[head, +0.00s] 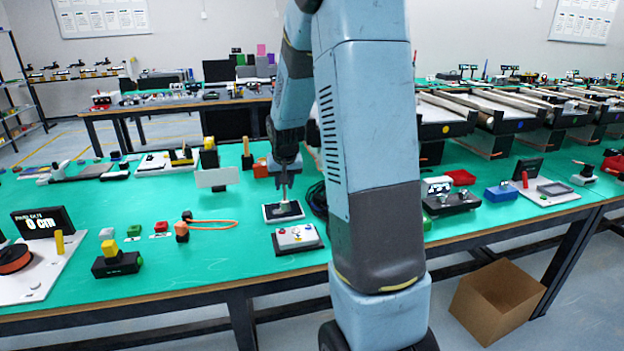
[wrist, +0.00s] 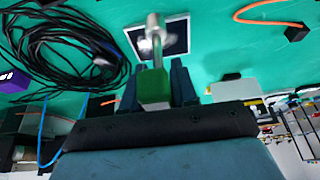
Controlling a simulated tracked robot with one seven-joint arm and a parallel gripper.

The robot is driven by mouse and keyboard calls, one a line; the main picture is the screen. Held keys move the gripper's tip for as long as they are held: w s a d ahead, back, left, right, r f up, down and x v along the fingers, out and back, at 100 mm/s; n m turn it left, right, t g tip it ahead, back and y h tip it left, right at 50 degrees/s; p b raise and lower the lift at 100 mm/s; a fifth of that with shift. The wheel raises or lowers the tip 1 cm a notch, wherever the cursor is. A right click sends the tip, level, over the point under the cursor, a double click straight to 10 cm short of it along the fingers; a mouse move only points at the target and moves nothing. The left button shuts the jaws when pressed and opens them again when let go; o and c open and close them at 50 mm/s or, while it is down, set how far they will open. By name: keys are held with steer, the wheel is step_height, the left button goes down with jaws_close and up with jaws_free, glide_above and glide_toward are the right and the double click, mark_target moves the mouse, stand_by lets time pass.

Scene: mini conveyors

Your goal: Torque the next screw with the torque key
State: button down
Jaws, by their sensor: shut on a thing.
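The torque key (wrist: 154,88) has a green handle and a metal shaft with a round socket end (wrist: 153,22). In the wrist view my gripper (wrist: 168,85) is shut on its green handle, and the shaft points away from the jaws. In the head view my gripper (head: 285,168) hangs with the key above a dark square plate with a white border (head: 269,212). This plate also shows behind the socket in the wrist view (wrist: 177,38). A small pale part lies on the plate. No screw can be made out, nor whether the socket touches anything.
A white-topped box with small coloured parts (head: 298,236) stands just in front of the plate. A coil of black cable (wrist: 60,45) lies beside it. An orange loop (head: 212,224) lies to the left.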

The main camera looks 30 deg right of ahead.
steer(key=s+d+r, duration=0.2)
steer(key=s+d, duration=0.3)
steer(key=s, duration=0.1)
steer(key=shift+r, duration=0.2)
steer(key=shift+a, duration=0.1)
step_height(320, 180, down, 6)
steer(key=shift+f, duration=0.25)
stand_by(0.7)
steer(key=shift+n, duration=0.3)
steer(key=shift+n+y, duration=0.6)
steer(key=shift+n, duration=0.7)
steer(key=n+y, duration=0.1)
steer(key=n, duration=0.3)
steer(key=n+y, duration=0.1)
steer(key=n, duration=0.3)
steer(key=shift+n+g+y, duration=0.3)
steer(key=shift+g+y, duration=0.1)
steer(key=shift+f, duration=0.65)
stand_by(0.3)
